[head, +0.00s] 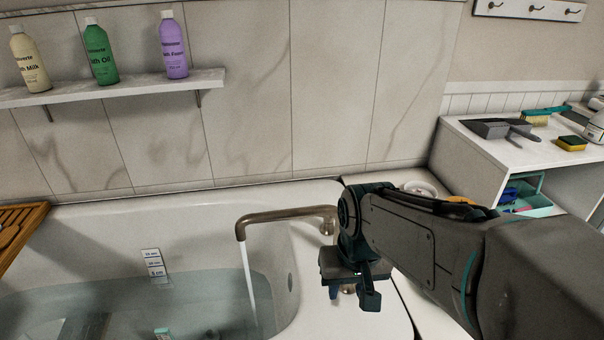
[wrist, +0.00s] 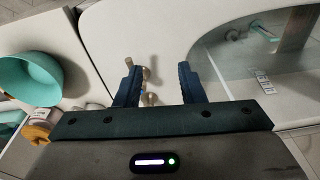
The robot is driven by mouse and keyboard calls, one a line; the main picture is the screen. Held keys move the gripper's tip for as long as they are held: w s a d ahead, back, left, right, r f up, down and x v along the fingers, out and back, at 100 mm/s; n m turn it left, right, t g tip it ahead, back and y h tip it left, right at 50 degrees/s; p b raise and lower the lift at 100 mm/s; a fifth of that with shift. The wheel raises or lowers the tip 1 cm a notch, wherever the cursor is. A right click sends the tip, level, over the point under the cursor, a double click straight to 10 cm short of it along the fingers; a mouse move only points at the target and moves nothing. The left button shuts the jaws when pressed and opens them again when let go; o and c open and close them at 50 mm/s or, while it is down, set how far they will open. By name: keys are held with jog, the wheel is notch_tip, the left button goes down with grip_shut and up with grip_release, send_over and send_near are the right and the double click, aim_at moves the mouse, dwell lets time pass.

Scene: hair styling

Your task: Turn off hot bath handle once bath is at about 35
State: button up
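The bath (head: 115,218) holds grey-looking water (head: 205,300). A bronze spout (head: 285,216) at its right end pours a thin stream (head: 249,285) into it. My gripper (head: 350,294) points down over the bath's right rim, beside the spout's base. In the wrist view my gripper (wrist: 157,66) is open, fingers apart. A small metal fitting (wrist: 149,98), seemingly a bath handle, shows between the fingers near the left one. I cannot tell whether they touch, or whether it is the hot handle. A small green-and-white item (head: 162,333) shows at the bottom edge; no temperature reading is legible.
A depth card (head: 153,266) is on the bath's far wall. A shelf (head: 120,90) holds several bottles above. At right, a white unit (head: 470,150) carries cleaning tools. A teal bowl (wrist: 28,82) shows at left in the wrist view.

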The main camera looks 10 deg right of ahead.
jog(key=w+r+m+g+p, duration=0.15)
jog(key=w+m+p, duration=0.45)
jog(key=w+m, duration=1.15)
jog(key=w+a+f+m+h+p, duration=0.2)
jog(key=w+a+f+h, duration=0.1)
jog(key=w, duration=0.8)
jog(key=w+a+f+m+h+p, duration=0.1)
jog(key=w+a+f+h+p, duration=0.15)
jog(key=w, duration=0.75)
jog(key=shift+t, duration=0.35)
jog(key=x, duration=1.2)
jog(key=shift+w+a+f, duration=0.2)
jog(key=shift+w+f, duration=0.1)
jog(key=shift+f, duration=0.15)
grip_shut()
